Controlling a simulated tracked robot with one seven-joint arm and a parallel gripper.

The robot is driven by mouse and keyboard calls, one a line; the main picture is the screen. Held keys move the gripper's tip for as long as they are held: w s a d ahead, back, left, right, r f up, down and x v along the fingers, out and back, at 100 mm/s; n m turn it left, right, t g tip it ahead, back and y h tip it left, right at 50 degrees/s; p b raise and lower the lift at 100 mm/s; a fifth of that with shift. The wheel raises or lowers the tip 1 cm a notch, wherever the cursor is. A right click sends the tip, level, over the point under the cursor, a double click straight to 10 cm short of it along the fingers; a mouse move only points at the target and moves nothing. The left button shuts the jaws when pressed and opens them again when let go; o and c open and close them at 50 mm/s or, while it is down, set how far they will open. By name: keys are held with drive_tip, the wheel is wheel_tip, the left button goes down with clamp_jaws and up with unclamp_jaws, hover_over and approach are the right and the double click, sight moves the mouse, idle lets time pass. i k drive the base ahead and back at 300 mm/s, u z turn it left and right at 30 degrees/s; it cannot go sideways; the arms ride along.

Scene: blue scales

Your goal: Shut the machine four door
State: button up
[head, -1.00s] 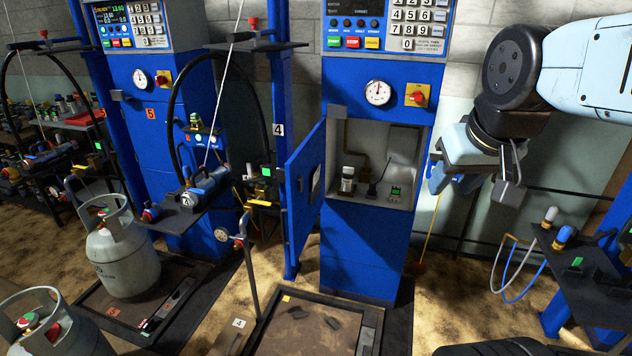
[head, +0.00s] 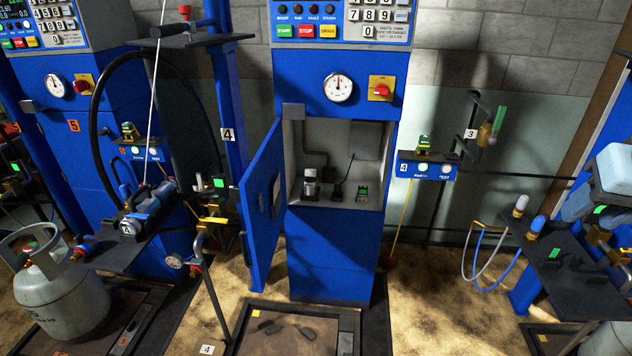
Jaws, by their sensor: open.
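Machine four is the blue cabinet (head: 330,255) in the middle, with a 4 label (head: 227,134) on the post at its left and a 4 on the small control box (head: 427,167) at its right. Its blue door (head: 262,215) stands open, hinged at the left side of the opening and swung out toward me. The grey recess (head: 370,145) behind it is exposed, with a small bottle (head: 310,184) and small fittings inside. The door's inner face shows a small dark window or plate.
A scale platform (head: 280,330) lies on the floor before the cabinet. A dark shelf with a blue tool (head: 145,212) and a pipe stand (head: 205,265) are left of the door. A grey gas cylinder (head: 62,295) stands farther left. A dark shelf (head: 570,262) juts in at right.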

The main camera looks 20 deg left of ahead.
sight(263, 228)
drive_tip(key=u, duration=0.65)
drive_tip(key=i, duration=0.1)
drive_tip(key=z, duration=2.1)
drive_tip(key=k, duration=1.95)
drive_tip(key=u, duration=1.9)
drive_tip(key=i, duration=0.9)
